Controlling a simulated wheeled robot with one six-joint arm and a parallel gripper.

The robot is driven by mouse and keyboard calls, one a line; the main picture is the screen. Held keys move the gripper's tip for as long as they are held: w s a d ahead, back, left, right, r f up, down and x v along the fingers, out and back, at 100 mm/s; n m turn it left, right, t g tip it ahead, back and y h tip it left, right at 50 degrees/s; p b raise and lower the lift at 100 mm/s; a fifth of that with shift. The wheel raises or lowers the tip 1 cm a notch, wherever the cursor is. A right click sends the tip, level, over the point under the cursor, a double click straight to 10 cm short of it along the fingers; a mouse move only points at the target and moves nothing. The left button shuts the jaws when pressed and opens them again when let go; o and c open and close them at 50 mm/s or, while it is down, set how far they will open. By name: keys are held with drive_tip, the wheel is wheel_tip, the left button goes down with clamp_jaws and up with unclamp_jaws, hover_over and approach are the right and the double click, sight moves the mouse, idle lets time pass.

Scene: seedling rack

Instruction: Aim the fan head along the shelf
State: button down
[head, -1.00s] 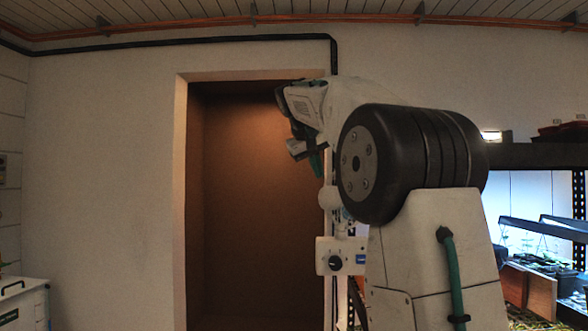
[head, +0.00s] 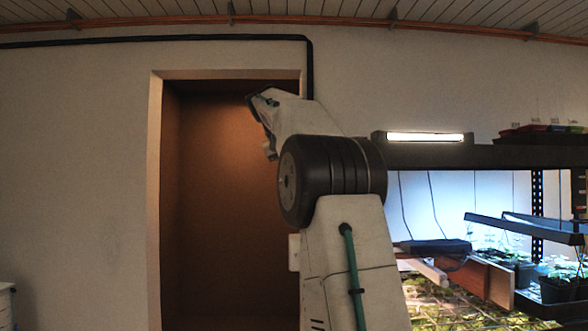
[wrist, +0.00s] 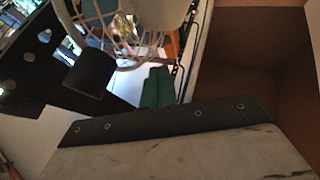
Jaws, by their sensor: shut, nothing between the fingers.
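The fan head (wrist: 128,38) shows at the top of the wrist view as a pale wire guard, cut off by the picture edge. My gripper (wrist: 157,86) shows there as two green fingers, shut together and empty, just below the guard. I cannot tell whether they touch it. In the head view the fan head is hidden behind my arm, and my fingers do not show. A sliver of a pale box (head: 294,252) shows left of my arm. The shelf (head: 440,156) of the lit rack stands to the right, with a black edge.
A black perforated post (wrist: 40,45) and a short black cylinder (wrist: 90,72) are close to the fingers in the wrist view. A brown doorway recess (head: 225,220) lies left of my arm. Seedling pots (head: 560,285) and a wooden board (head: 480,275) fill the rack's lower level.

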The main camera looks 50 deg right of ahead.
drive_tip(key=shift+a, duration=0.1)
drive_tip(key=w+a+r, duration=0.4)
drive_tip(key=a+r, duration=0.4)
drive_tip(key=shift+a, duration=0.2)
idle(0.3)
